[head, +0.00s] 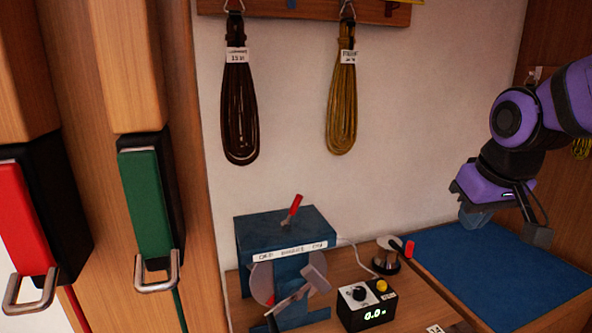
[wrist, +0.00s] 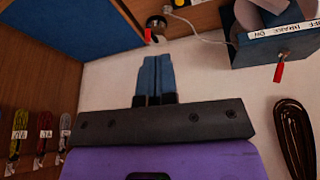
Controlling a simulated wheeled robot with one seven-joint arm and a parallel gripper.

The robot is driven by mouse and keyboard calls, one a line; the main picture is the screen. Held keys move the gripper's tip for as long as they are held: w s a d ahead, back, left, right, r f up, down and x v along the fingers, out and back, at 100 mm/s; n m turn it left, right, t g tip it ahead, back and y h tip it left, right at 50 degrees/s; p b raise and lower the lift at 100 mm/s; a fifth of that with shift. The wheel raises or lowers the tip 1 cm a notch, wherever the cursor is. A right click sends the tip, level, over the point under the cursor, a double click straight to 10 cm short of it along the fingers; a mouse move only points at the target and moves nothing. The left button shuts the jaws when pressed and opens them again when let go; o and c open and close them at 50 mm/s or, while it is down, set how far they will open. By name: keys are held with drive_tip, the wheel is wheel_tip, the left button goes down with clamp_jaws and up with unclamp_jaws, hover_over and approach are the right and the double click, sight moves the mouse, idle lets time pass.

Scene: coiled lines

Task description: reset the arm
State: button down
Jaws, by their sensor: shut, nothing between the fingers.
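My arm, purple and black, reaches in from the right in the head view. My gripper (head: 478,214) hangs over the blue mat at the right, above its surface and clear of it. In the wrist view my gripper (wrist: 156,78) shows its two blue fingers side by side, pressed together with nothing between them. The exact height of the fingers over the mat cannot be told.
A blue machine (head: 287,240) with a red lever stands left of the blue mat (head: 490,270). A small black box (head: 366,303) with a green display sits beside it. Coils, one dark (head: 239,110) and one yellow (head: 341,105), hang on the wall.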

drive_tip(key=s+d+r+m+t, duration=0.1)
drive_tip(key=s+d+r, duration=0.1)
drive_tip(key=s, duration=1)
drive_tip(key=shift+v, duration=0.95)
drive_tip(key=shift+w+r, duration=0.1)
drive_tip(key=shift+w, duration=0.1)
idle(0.8)
